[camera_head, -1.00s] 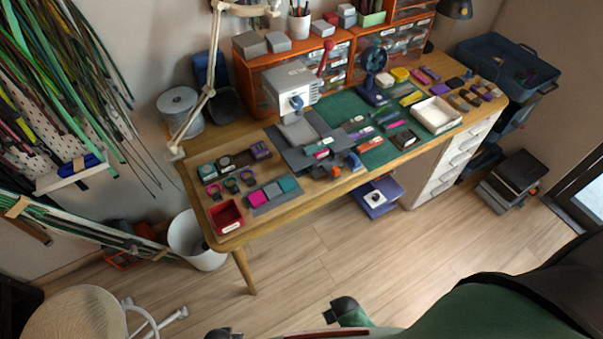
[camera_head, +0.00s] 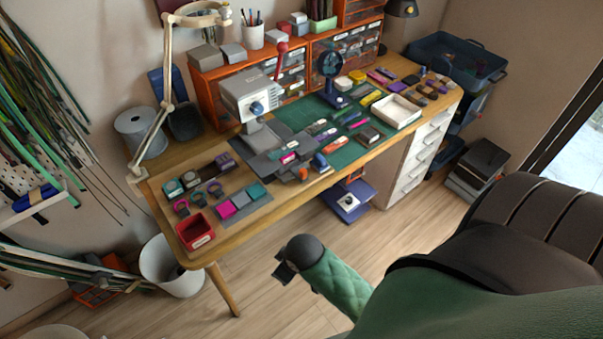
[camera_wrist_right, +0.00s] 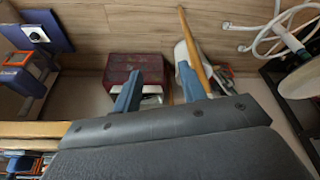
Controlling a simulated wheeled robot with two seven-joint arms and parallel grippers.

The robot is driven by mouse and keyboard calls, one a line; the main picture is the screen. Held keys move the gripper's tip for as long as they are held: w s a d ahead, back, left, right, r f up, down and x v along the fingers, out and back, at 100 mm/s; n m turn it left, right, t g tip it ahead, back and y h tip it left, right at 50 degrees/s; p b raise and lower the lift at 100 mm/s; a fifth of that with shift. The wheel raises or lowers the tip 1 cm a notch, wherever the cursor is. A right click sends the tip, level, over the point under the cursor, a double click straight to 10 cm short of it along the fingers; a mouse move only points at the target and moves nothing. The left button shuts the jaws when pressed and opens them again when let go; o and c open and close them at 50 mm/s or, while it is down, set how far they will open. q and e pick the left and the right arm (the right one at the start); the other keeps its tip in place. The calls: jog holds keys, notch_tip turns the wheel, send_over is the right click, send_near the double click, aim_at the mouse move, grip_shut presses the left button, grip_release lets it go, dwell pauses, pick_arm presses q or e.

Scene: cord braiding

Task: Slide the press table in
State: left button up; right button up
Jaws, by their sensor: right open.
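The press (camera_head: 250,97) is a light grey machine with a red lever and a blue knob, standing at the back left of the wooden worktable. Its grey press table (camera_head: 265,163) reaches out in front of it towards the worktable's front edge. Small pieces lie on or beside it, including a pink one, a blue one and an orange one. My right gripper (camera_head: 284,268) is over the floor in front of the worktable, clear of the press. In the right wrist view its two blue fingers (camera_wrist_right: 160,80) are apart with nothing between them. My left gripper is out of view.
A red tray (camera_head: 195,232) and coloured blocks (camera_head: 240,202) lie at the worktable's left end. A white tray (camera_head: 396,111) is on the green mat. A lamp arm (camera_head: 163,110) rises at the left. A white bin (camera_head: 168,268) stands by the table leg.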

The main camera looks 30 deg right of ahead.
jog(key=w+a+r+n+g+y, duration=0.1)
jog(key=w+a+r+n, duration=0.1)
jog(key=w+r+n, duration=0.75)
jog(key=w+d+n, duration=0.1)
jog(key=w+d, duration=0.1)
jog(key=w+d+r+n+g, duration=0.1)
jog(key=w+d, duration=0.1)
jog(key=d, duration=0.1)
jog(key=w+d+r+n+h, duration=0.1)
jog(key=w+d, duration=0.1)
jog(key=shift+d+r+n, duration=0.25)
jog(key=shift+d, duration=0.15)
notch_tip(320, 180, up, 6)
jog(key=n+g+h, duration=0.1)
jog(key=g, duration=0.1)
send_over(303, 170)
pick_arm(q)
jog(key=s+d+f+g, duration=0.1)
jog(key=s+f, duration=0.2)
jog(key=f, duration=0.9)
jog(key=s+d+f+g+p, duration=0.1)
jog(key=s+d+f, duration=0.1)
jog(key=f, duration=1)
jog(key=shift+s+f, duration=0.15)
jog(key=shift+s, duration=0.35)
pick_arm(e)
jog(key=shift+f, duration=3.9)
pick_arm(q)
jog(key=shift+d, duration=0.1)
